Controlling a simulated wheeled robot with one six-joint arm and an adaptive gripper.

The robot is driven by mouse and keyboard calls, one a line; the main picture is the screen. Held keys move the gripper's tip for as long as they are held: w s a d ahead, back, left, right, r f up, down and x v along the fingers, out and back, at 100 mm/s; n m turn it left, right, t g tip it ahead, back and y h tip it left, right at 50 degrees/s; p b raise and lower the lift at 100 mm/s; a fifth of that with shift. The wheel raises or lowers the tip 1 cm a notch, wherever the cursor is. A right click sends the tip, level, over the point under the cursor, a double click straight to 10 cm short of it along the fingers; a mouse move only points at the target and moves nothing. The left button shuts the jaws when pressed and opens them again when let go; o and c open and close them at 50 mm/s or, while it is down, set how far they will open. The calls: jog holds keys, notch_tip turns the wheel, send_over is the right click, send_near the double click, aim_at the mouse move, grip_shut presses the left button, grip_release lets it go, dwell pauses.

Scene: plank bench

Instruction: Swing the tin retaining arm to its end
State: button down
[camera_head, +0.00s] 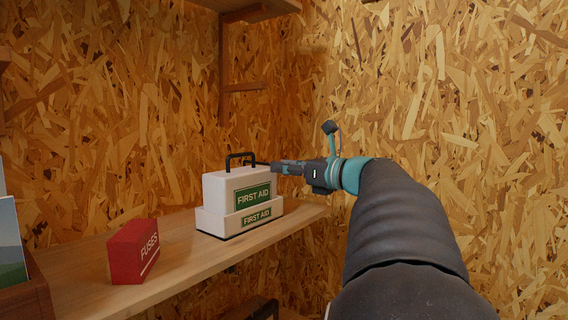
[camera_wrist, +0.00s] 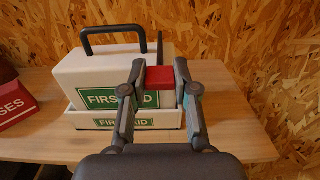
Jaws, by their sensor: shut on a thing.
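The white first aid tin (camera_head: 236,188) stands upright in a white tray-like base (camera_head: 213,222) on the shelf, its black handle (camera_head: 240,156) raised. In the wrist view the tin (camera_wrist: 85,76) is left of centre. A dark narrow bar, seemingly the retaining arm (camera_wrist: 160,48), shows at the tin's right end. My gripper (camera_head: 277,167) is at the tin's upper right. In the wrist view its fingers (camera_wrist: 160,72) are shut on a red block (camera_wrist: 159,80), seemingly the arm's grip. Where block and bar join is hidden.
A red fuses box (camera_head: 133,252) sits to the left on the wooden shelf (camera_head: 185,262). A picture (camera_head: 10,240) stands at the far left edge. Chipboard walls (camera_head: 430,90) close in behind and to the right. Bare shelf shows between the box and the tin.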

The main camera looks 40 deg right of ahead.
jog(key=shift+f, duration=0.35)
jog(key=c, duration=1)
grip_release()
jog(key=shift+c, duration=0.2)
jog(key=shift+o, duration=0.8)
jog(key=shift+r, duration=0.15)
jog(key=v, duration=1.2)
jog(key=shift+r, duration=0.1)
